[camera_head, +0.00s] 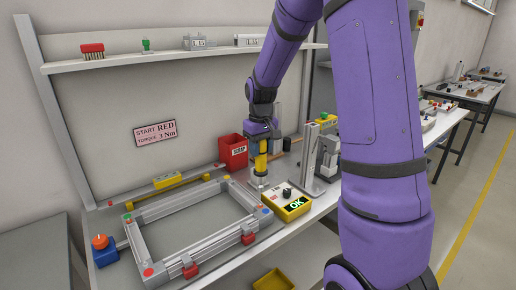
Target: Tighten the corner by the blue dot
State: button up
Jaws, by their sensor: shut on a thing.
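My gripper (261,137) is shut on a yellow and dark power driver (261,160), held upright with its grey lower end down. The driver is at the right of the metal frame (188,240), behind its right corner in the picture. A green dot (127,216) marks the left corner, a red dot (148,271) the near corner and an orange dot (226,178) the far corner. I cannot tell whether the driver's tip touches anything.
A yellow box with an "OK" display (294,205) stands right of the frame. Red clamps (190,270) sit on the near rail. A red bin (232,152) and a grey stand (310,160) are behind. A wall sign (155,133) reads "START RED TORQUE 3 Nm".

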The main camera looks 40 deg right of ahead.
aim_at(261, 167)
jog(key=shift+f, duration=0.1)
jog(key=shift+f, duration=3.55)
dwell(1.5)
jog(key=shift+r, duration=2.6)
